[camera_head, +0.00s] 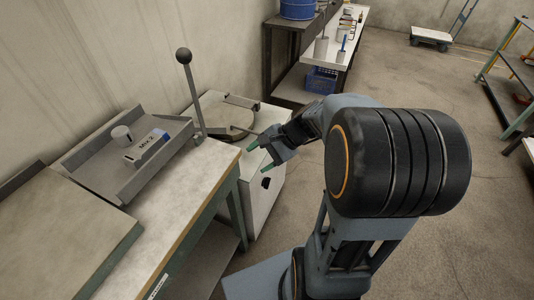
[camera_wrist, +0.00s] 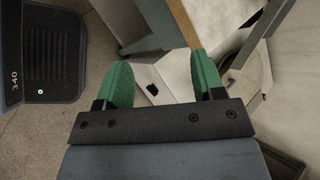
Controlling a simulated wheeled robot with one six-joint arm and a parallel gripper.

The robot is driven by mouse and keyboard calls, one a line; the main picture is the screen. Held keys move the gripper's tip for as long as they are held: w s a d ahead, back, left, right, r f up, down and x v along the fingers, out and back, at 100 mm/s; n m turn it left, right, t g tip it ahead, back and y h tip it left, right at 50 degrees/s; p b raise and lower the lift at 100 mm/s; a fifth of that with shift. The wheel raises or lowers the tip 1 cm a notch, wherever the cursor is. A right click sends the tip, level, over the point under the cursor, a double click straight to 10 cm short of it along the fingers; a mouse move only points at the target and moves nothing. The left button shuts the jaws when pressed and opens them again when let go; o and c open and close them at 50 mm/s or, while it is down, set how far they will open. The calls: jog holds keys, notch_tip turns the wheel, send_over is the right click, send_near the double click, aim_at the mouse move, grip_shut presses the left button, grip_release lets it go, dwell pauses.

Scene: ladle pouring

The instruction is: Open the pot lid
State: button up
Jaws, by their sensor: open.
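The pot appears to be the pale box-shaped unit (camera_head: 262,200) beyond the workbench. Its round, flat lid (camera_head: 222,117) lies level on top and looks closed. A dark bracket sits at the lid's far right edge. My gripper (camera_head: 260,157) is open and empty, with its green fingertips in front of the unit's near right corner, apart from the lid as far as I can tell. In the wrist view my gripper (camera_wrist: 161,75) has its two green fingers apart, with the pale unit (camera_wrist: 178,75) between and beyond them.
An upright lever (camera_head: 192,90) with a black ball stands left of the lid. A metal tray (camera_head: 90,160) holding a labelled block (camera_head: 146,148) rests on the workbench (camera_head: 170,215). A shelf table (camera_head: 345,45) with a blue drum (camera_head: 298,9) stands behind.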

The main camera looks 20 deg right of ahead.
jog(key=w+d+f+m+t+b, duration=0.5)
jog(key=d+f+m+t+b, duration=0.1)
jog(key=d+f+m, duration=0.25)
jog(key=w+d+f+m+t+b, duration=0.55)
jog(key=d+f+m, duration=0.2)
jog(key=d, duration=0.25)
jog(key=shift+n+t+y, duration=0.3)
jog(key=shift+n+t, duration=0.05)
jog(key=shift+n, duration=0.15)
jog(key=b+x, duration=0.1)
jog(key=x, duration=1.1)
jog(key=shift+w+a+b, duration=0.15)
jog(key=shift+w+b, duration=0.15)
jog(key=shift+b, duration=0.1)
